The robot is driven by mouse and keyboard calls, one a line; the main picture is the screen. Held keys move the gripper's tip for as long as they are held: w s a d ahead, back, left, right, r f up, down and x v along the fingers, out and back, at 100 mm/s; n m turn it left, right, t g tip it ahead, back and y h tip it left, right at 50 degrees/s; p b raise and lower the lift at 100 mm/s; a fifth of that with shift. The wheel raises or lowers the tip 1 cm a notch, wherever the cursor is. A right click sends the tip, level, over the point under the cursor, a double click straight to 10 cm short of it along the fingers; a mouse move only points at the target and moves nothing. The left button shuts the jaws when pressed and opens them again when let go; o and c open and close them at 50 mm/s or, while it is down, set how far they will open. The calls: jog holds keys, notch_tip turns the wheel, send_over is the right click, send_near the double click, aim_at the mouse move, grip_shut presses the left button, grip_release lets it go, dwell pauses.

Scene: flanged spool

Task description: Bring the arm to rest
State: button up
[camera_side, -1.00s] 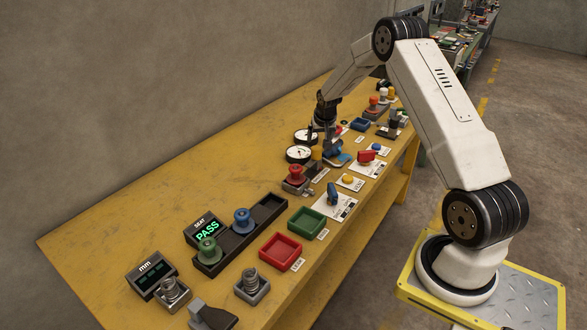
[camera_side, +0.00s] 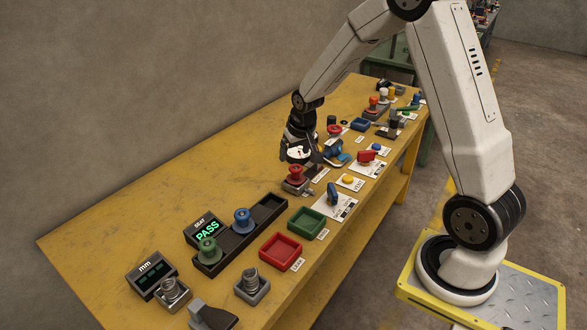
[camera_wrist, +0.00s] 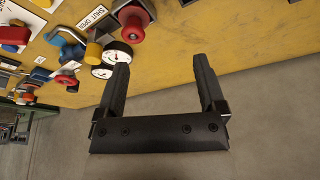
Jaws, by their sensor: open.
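My gripper (camera_side: 300,158) is above the wooden bench (camera_side: 130,225), just behind the red spool (camera_side: 295,173) in the side view. In the wrist view my gripper (camera_wrist: 158,72) shows two dark fingers spread wide with nothing between them. Beyond the fingers are bare bench top and grey floor or wall. The red spool also shows in the wrist view (camera_wrist: 131,28), to the upper left of the fingers. The arm hides part of the gauges in the side view.
Near my gripper are a round white gauge (camera_wrist: 114,52) and a blue valve-like part (camera_side: 336,152). A black rack (camera_side: 268,210) holds a blue spool (camera_side: 243,220) and a green spool (camera_side: 208,250). Red (camera_side: 281,238) and green (camera_side: 293,216) trays stand at the front. The bench's left rear is clear.

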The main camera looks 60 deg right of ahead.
jog(key=s+a+r+n+y, duration=0.1)
jog(key=s+a+n, duration=0.3)
jog(key=s+a, duration=1.2)
jog(key=shift+r+n+g+y, duration=0.3)
jog(key=shift+r+n, duration=0.1)
